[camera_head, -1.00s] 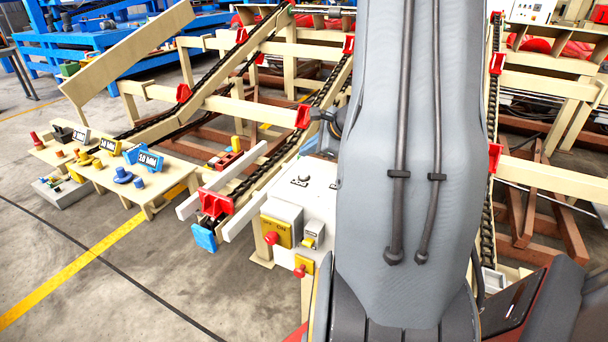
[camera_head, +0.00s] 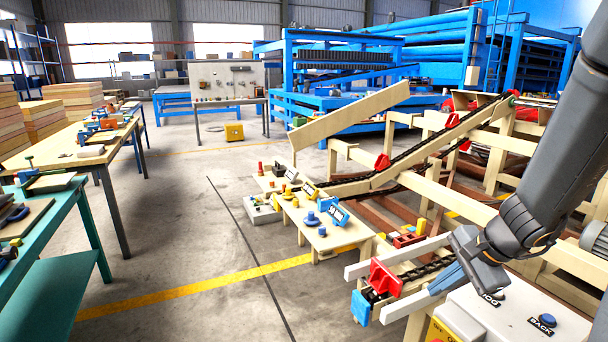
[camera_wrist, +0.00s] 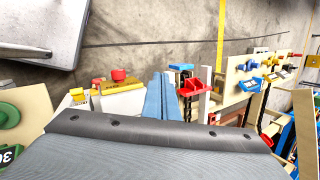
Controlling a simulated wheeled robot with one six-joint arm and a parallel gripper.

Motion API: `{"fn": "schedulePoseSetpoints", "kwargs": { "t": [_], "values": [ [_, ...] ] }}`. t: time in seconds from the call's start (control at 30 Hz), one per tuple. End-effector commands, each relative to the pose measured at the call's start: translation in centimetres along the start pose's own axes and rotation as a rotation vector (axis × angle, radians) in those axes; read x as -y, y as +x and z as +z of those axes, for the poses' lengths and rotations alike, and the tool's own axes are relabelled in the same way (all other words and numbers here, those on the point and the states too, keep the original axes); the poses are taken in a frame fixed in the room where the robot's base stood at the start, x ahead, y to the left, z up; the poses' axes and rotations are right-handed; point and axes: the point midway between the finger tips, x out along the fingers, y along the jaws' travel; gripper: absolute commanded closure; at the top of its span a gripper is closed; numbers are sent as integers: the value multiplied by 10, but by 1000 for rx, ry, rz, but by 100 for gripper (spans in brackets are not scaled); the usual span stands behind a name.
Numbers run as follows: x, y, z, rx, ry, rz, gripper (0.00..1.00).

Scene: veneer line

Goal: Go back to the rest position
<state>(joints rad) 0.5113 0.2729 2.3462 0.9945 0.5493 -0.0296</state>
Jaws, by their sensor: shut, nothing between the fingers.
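My gripper (camera_head: 434,290) is at the lower right of the head view, at the end of my grey arm that comes in from the right edge. Its blue-grey fingers are together, with nothing between them. They also show in the wrist view (camera_wrist: 162,84), pointing away from the camera. In the head view the fingers appear just right of the red bracket (camera_head: 385,277) at the conveyor's end and left of the white control box (camera_head: 510,318). I cannot tell the exact gap to either.
A low bench (camera_head: 335,238) with blue and yellow parts stands left of the conveyor's end. A beige chain conveyor frame (camera_head: 420,160) fills the right. A teal bench (camera_head: 60,260) and a wooden table (camera_head: 75,155) line the left. The grey floor (camera_head: 190,235) between is open.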

Motion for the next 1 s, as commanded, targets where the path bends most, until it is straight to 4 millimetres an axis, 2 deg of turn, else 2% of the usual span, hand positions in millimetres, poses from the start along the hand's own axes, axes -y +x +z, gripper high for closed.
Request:
{"fn": "schedulePoseSetpoints", "kwargs": {
  "t": [0.03,0.2,0.3,0.4,0.6,1.0],
  "values": [
    [-7,3,28,15,-139,59,100],
    [-40,5,91,43,-605,244,100],
    [-57,2,115,49,-866,329,100],
    [-68,-2,130,50,-1085,391,100],
    [-77,-6,142,45,-1324,450,100],
    [-78,-6,143,44,-1352,458,100]
  ]
}}
